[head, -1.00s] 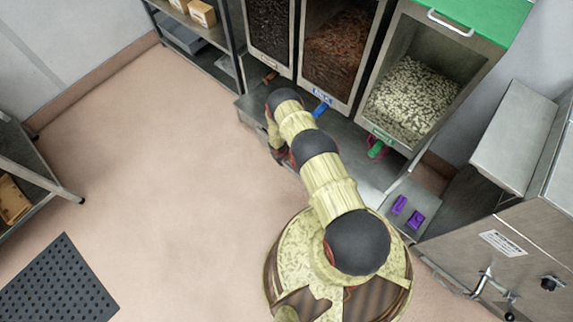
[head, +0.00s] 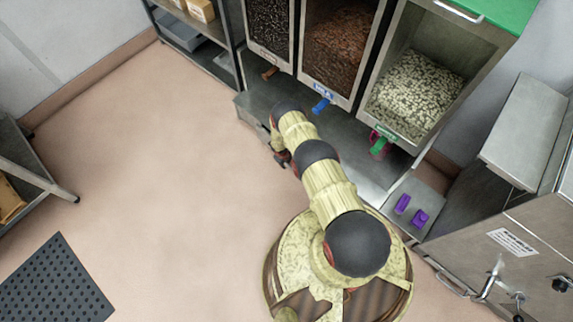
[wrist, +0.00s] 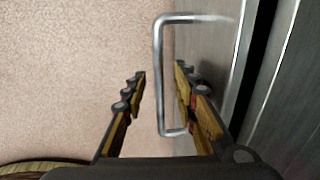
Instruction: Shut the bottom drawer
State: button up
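A metal bar handle (wrist: 160,75) stands out from a grey steel front (wrist: 205,50) in the wrist view. A dark gap runs along the far side of this front, with more steel to its right. I cannot tell from these views how far the drawer is out. My gripper (wrist: 160,72) is open, its two fingers on either side of the bar in the picture; no grip on it shows. In the head view my gripper (head: 283,160) is low by the front of the steel bench (head: 255,108), and my arm hides much of that front.
Bins of dark (head: 268,28), brown (head: 337,45) and pale (head: 415,95) material stand above the bench. Two purple blocks (head: 402,203) lie on a steel surface at right. A steel cabinet (head: 510,245) stands at right. The floor (head: 180,170) left of my arm is clear up to a black mat (head: 55,285).

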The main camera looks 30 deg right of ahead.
jog(key=c, duration=0.3)
jog(key=c, duration=0.4)
grip_shut()
dwell(0.3)
